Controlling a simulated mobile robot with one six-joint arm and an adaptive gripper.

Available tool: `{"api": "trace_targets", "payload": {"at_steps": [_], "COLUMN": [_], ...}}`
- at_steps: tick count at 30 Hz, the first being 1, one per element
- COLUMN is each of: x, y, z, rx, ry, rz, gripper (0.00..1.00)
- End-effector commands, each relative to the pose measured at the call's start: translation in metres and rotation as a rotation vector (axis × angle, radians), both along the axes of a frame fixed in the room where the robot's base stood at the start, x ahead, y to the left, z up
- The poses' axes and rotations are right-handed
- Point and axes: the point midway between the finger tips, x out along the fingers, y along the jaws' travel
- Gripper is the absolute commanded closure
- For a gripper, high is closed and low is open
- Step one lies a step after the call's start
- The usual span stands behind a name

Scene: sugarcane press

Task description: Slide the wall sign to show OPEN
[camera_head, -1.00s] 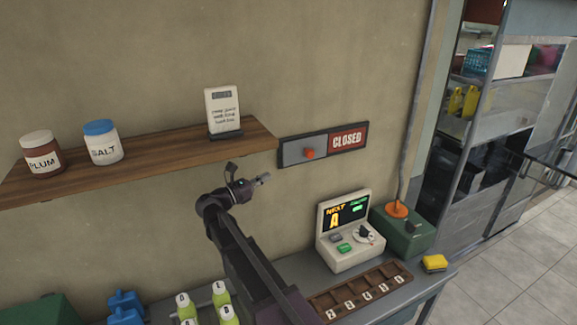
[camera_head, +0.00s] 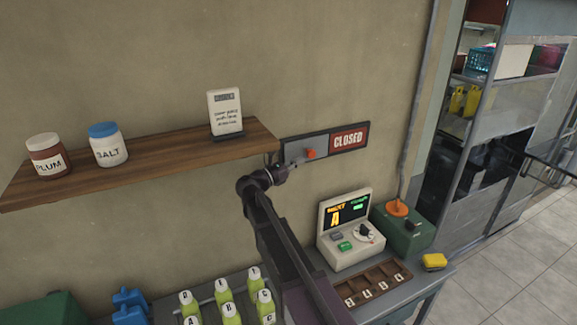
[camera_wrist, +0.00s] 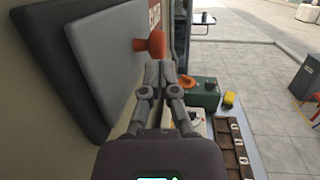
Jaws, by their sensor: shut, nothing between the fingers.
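The wall sign (camera_head: 325,143) has a dark frame, a grey sliding panel on its left and a red part reading CLOSED (camera_head: 348,139) on its right. An orange knob (camera_head: 310,154) sticks out of the grey panel. In the wrist view the knob (camera_wrist: 152,44) is just beyond the fingertips, and the grey panel (camera_wrist: 105,60) fills the upper left. My gripper (camera_head: 296,163) is shut and empty, close to the wall at the left of the knob. Whether the fingertips touch the knob cannot be told.
A wooden shelf (camera_head: 150,163) with two jars and a small card stand (camera_head: 225,113) ends just left of the sign. Below are a console with a screen (camera_head: 347,229), a green box (camera_head: 403,228), a slotted wooden tray (camera_head: 372,284) and several bottles (camera_head: 228,300).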

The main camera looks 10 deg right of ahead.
Motion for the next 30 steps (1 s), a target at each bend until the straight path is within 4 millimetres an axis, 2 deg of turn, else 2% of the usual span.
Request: {"api": "trace_targets", "payload": {"at_steps": [9,30], "x": [0.008,0.012], "y": [-0.017,-0.019], "z": [0.003,0.003], "rx": [0.0,0.0], "ry": [0.0,0.0], "rz": [-0.001,0.011], "gripper": [1.0,1.0]}}
